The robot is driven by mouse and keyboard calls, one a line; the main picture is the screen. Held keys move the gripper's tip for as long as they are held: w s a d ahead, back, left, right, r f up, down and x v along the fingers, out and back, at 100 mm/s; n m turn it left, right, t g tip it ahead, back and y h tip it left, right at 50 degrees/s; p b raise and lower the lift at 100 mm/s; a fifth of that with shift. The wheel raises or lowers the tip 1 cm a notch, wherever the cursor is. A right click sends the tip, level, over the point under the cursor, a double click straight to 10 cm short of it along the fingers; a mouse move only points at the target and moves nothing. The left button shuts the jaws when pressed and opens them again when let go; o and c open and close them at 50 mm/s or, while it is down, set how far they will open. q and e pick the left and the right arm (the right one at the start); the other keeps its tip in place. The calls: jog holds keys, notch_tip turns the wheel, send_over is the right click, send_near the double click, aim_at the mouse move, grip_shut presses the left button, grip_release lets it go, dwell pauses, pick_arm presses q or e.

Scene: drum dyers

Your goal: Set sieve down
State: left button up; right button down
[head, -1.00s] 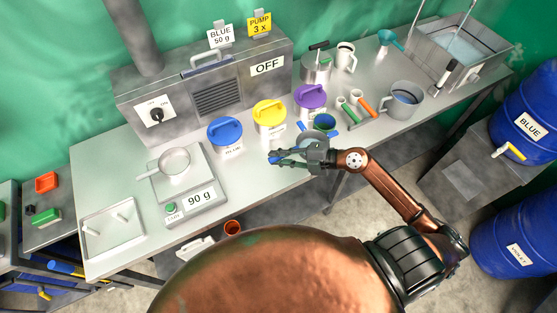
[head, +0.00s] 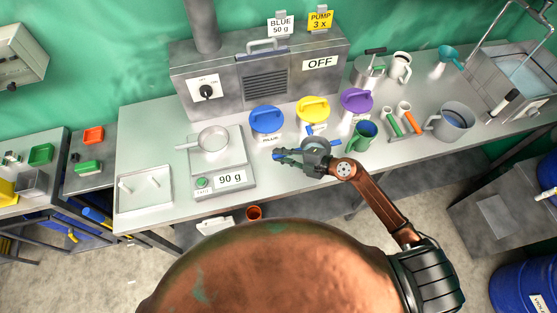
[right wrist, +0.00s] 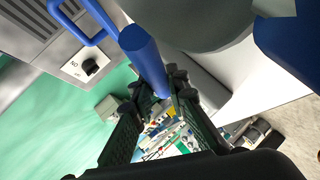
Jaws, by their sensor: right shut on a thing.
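The sieve (head: 317,146) shows in the head view as a round grey bowl with blue handle parts, partly covered by my right gripper (head: 285,155). It is over the front of the bench, in front of the yellow-lidded tub and left of the green cup (head: 363,136). In the right wrist view the blue handle (right wrist: 143,55) lies between my shut fingers, and a grey rounded surface, probably the sieve's bowl, fills the top. I cannot tell whether the sieve touches the bench. My left gripper is out of view.
A scale (head: 233,180) reading 90 g bears a pan (head: 212,139). Blue (head: 266,120), yellow (head: 313,109) and purple (head: 356,102) lidded tubs stand behind the sieve. A white tray (head: 145,189) lies at the left end. Bare bench shows between scale and gripper.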

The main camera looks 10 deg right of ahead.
jog(key=shift+w+a+f, duration=0.15)
jog(key=shift+a+f, duration=0.05)
jog(key=shift+w+a+f+b, duration=0.1)
jog(key=shift+a+f+b, duration=0.1)
jog(key=shift+f, duration=0.75)
jog(key=shift+a+f+b, duration=0.1)
jog(key=shift+f+b, duration=0.1)
jog(key=shift+f, duration=0.85)
jog(key=c, duration=1.9)
grip_release()
jog(key=v, duration=1.2)
jog(key=shift+d, duration=0.1)
